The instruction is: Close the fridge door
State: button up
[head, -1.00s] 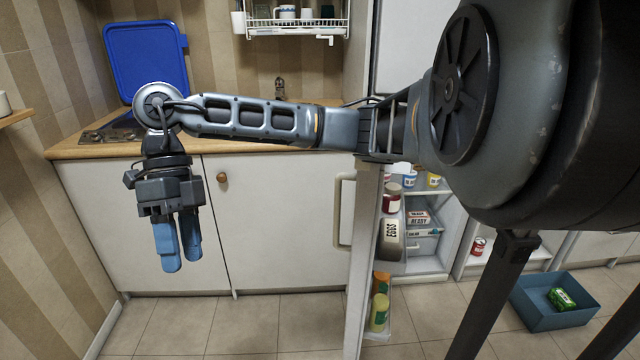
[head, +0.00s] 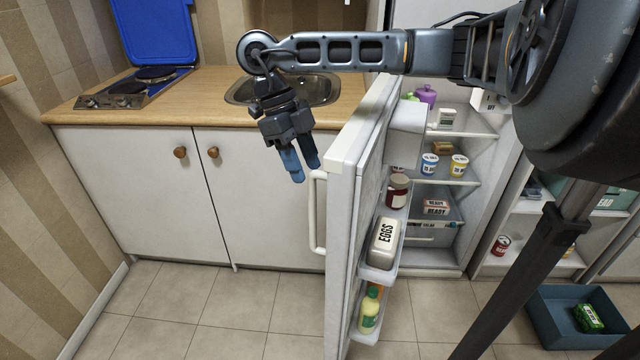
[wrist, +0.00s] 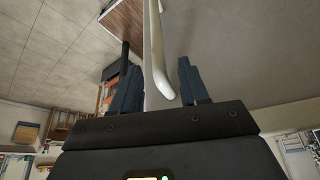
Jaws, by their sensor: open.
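The fridge door (head: 342,200) stands wide open in the head view, swung out toward me, with its shelves on the right side. An egg box, a jar and bottles sit in its racks. Its white bar handle (head: 317,212) is on the door's left face. The fridge interior (head: 450,190) is exposed and holds cups and boxes. My gripper (head: 299,174) is open, pointing down, just left of the top of the handle. In the wrist view the handle (wrist: 157,60) runs up between the fingers of my gripper (wrist: 156,85). I cannot tell whether they touch it.
A wooden counter (head: 200,97) with a sink (head: 316,90) and a hob with a raised blue lid (head: 155,30) stands behind my gripper. White cupboards are below it. A blue bin (head: 560,325) with a green packet stands on the floor at right. The floor at left is clear.

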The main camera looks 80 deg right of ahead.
aim_at(309, 179)
jog(key=shift+p+x, duration=0.3)
jog(key=shift+x, duration=2.75)
jog(key=shift+a, duration=0.1)
jog(key=shift+w, duration=0.1)
grip_shut()
